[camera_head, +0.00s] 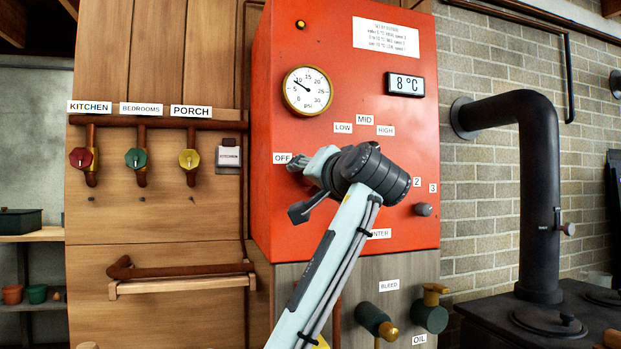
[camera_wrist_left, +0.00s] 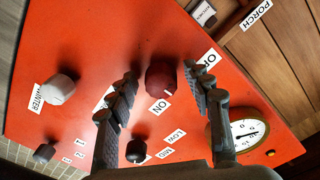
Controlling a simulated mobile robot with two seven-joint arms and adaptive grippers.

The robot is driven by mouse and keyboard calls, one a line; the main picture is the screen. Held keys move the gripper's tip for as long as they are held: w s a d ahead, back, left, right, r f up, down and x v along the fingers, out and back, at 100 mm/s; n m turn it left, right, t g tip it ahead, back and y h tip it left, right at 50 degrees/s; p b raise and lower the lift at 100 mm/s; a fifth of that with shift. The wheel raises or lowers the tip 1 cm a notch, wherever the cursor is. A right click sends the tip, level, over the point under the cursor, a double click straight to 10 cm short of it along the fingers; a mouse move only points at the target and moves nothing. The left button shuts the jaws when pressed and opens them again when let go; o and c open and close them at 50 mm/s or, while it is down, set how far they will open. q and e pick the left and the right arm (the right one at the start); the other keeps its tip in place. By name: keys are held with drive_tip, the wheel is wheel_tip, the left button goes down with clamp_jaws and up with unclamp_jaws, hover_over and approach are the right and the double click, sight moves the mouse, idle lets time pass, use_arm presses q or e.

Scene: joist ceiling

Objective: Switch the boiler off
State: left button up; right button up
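The red boiler panel (camera_head: 345,70) stands upright in front of me. In the left wrist view, a dark red knob (camera_wrist_left: 161,77) sits on it between the OFF label (camera_wrist_left: 207,60) and the ON label (camera_wrist_left: 160,105). A small light mark shows on the knob's side toward ON. My left gripper (camera_wrist_left: 159,73) is open, its fingers on either side of the knob; contact cannot be told. In the head view, my left gripper (camera_head: 297,188) is beside the OFF label (camera_head: 282,158) and hides the knob. My right gripper is not in view.
A black knob (camera_wrist_left: 137,151) is near LOW and MID, and a grey knob (camera_head: 423,209) is at lower right. A gauge (camera_head: 307,91) and an 8 °C display (camera_head: 405,84) are above. Coloured valves (camera_head: 136,158) are left; a black stovepipe (camera_head: 538,200) is right.

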use_arm(q)
drive_tip(key=v, duration=1.2)
drive_tip(key=shift+s, duration=0.1)
idle(0.4)
